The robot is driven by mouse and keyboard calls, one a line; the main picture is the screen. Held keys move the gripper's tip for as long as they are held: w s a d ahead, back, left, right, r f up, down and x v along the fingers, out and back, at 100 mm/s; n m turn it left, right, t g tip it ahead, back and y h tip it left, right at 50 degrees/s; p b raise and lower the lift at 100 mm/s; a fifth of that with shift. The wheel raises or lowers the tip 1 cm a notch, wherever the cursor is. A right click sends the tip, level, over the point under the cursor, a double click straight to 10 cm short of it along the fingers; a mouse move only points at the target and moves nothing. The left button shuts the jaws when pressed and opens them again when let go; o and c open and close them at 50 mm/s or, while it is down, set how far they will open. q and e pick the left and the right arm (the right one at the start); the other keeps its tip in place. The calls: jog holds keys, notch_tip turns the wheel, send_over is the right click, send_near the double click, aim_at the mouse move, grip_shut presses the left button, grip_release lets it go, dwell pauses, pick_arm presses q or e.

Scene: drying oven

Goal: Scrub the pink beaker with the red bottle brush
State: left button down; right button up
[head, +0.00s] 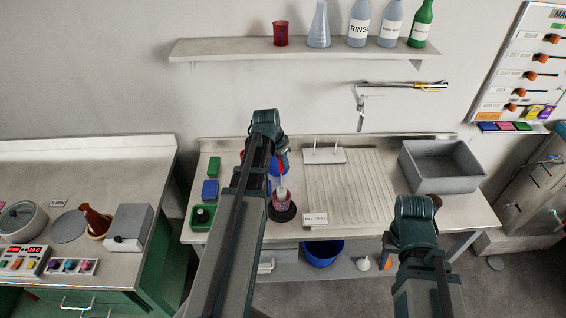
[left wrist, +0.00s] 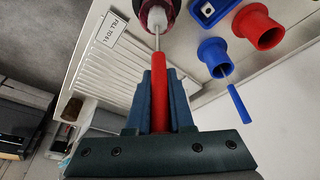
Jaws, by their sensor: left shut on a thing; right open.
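The red bottle brush (left wrist: 158,82) is upright in my left gripper (left wrist: 158,100), which is shut on its red handle. In the head view, the left gripper (head: 283,160) is above the pink beaker (head: 283,203). The beaker stands upright on a dark round pad (head: 283,216); it shows partly at the top of the left wrist view (left wrist: 170,5). The white bristles are at the beaker's mouth; how deep they reach is unclear. My right gripper (head: 415,208) is open at the bench's front right; its fingers are hard to make out.
A blue holder (left wrist: 212,52) with a blue-handled brush and a red holder (left wrist: 258,25) stand close by. A ribbed drainboard (head: 360,195), a white label card (head: 315,219) and a grey basin (head: 440,165) lie to the right. Green (head: 214,167) and blue (head: 210,190) blocks are left.

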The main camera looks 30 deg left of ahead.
pick_arm(q)
jog(key=shift+f+b, duration=2.3)
jog(key=shift+f, duration=0.3)
jog(key=shift+f+b, duration=0.7)
jog(key=shift+f, duration=0.05)
